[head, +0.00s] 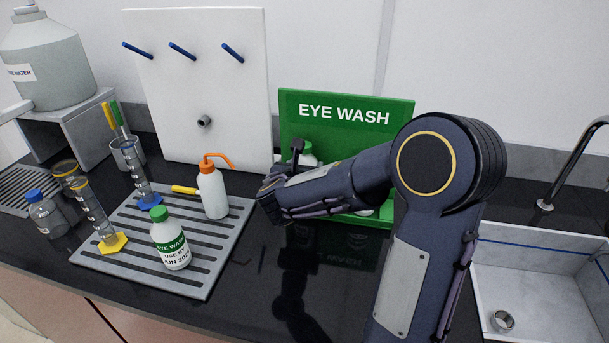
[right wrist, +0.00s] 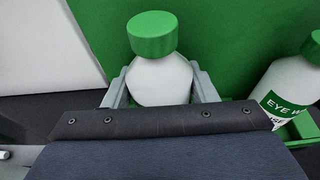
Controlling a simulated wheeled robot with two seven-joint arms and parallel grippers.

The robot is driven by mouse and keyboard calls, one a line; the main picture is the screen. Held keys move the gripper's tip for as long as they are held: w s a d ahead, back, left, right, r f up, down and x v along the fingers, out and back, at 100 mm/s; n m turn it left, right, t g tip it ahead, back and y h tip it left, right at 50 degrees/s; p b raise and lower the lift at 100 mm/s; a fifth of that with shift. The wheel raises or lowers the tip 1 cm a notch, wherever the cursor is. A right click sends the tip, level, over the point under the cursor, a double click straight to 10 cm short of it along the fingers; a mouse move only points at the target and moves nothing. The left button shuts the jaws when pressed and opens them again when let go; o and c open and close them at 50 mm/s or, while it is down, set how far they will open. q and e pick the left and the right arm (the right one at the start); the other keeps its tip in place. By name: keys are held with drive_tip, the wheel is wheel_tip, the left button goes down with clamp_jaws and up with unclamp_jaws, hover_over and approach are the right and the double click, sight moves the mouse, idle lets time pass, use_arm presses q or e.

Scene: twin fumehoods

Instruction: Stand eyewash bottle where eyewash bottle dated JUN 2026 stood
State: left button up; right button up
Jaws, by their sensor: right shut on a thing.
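A white eyewash bottle (head: 170,243) with a green cap stands upright on the grey drying rack. Its label reads EYE WASH, USE BY, JUN and a year whose last digit is unclear. My right gripper (head: 299,152) is at the green eye wash station (head: 345,112), shut on another green-capped white bottle (right wrist: 160,78), upright between the fingers. My arm hides most of this bottle in the head view. Its base and label are hidden, so I cannot tell whether it touches the station. A further eyewash bottle (right wrist: 288,88) is to its right in the right wrist view. My left gripper is out of view.
On the rack (head: 210,262) stand an orange-tipped wash bottle (head: 213,190) and measuring cylinders. A white pegboard (head: 190,95) rises behind it. A sink (head: 545,290) with a tap (head: 570,165) is at the right. The dark counter before the station is clear.

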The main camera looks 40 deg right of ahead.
wheel_tip(320, 180, down, 2)
drive_tip(key=shift+f, duration=0.15)
drive_tip(key=shift+f+b, duration=0.2)
drive_tip(key=shift+b, duration=0.2)
drive_tip(key=o, duration=1.3)
drive_tip(key=shift+c, duration=0.2)
drive_tip(key=shift+a+r+p, duration=0.2)
drive_tip(key=shift+r+p, duration=0.1)
drive_tip(key=shift+p, duration=0.05)
drive_tip(key=v, duration=1.1)
drive_tip(key=shift+s+a, duration=0.25)
drive_tip(key=shift+s, duration=0.05)
drive_tip(key=shift+r, duration=0.1)
